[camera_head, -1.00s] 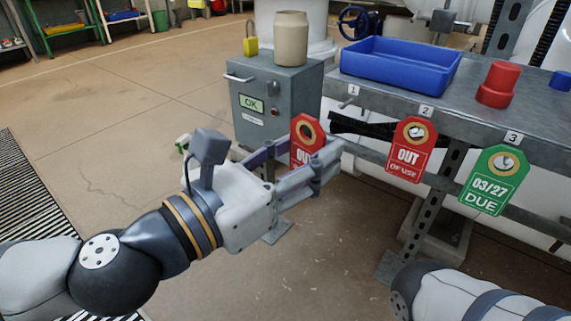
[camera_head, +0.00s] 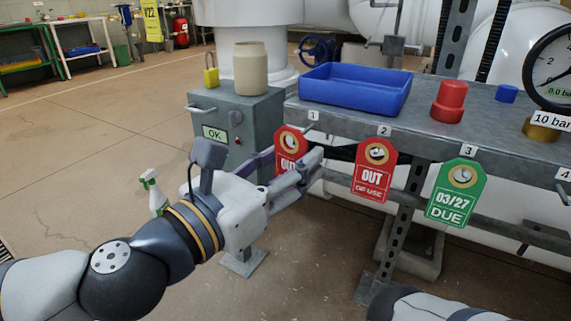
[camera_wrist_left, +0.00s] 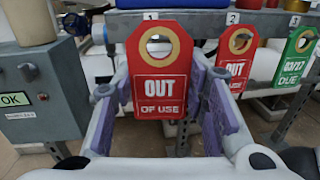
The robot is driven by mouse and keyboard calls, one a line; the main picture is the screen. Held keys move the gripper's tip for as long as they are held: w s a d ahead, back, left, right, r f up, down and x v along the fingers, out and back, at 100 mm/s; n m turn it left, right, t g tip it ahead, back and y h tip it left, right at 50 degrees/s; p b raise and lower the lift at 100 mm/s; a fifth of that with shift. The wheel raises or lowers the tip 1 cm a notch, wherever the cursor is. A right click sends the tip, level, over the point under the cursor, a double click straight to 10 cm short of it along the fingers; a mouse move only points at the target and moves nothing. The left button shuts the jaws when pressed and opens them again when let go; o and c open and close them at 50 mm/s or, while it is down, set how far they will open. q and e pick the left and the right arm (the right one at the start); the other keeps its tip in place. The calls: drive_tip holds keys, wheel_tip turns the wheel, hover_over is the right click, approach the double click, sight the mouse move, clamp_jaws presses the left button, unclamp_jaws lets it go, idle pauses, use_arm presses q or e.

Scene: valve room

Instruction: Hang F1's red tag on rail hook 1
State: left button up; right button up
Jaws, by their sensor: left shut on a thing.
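My left gripper (camera_head: 283,170) is shut on a red "OUT OF USE" tag (camera_head: 290,143), held upright in front of the rail below label 1. In the left wrist view the tag (camera_wrist_left: 159,100) faces the camera between the two fingers (camera_wrist_left: 160,92), its brass-ringed hole at the top. Rail hook 1 (camera_head: 308,128) shows just right of the tag's top in the head view. I cannot tell whether its tip meets the hole. My right gripper is out of view.
Another red tag (camera_head: 374,172) hangs at hook 2 and a green "03/27 DUE" tag (camera_head: 457,192) at hook 3. A grey cabinet (camera_head: 225,108) stands left of the bench. A blue tray (camera_head: 355,95) and a red knob-shaped piece (camera_head: 449,101) are on top.

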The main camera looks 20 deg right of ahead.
use_arm(q)
drive_tip(key=shift+w+d, duration=0.15)
drive_tip(key=shift+d, duration=0.1)
idle(0.3)
drive_tip(key=shift+w+d, duration=0.25)
drive_tip(key=shift+d, duration=0.1)
idle(0.7)
drive_tip(key=shift+w+d+b, duration=0.3)
drive_tip(key=shift+w+d, duration=0.35)
drive_tip(key=shift+d, duration=0.05)
drive_tip(key=shift+d, duration=0.1)
drive_tip(key=shift+w+d, duration=0.25)
drive_tip(key=shift+d, duration=0.05)
drive_tip(key=shift+f, duration=0.1)
idle(0.4)
drive_tip(key=shift+f+b, duration=0.3)
drive_tip(key=shift+f, duration=0.05)
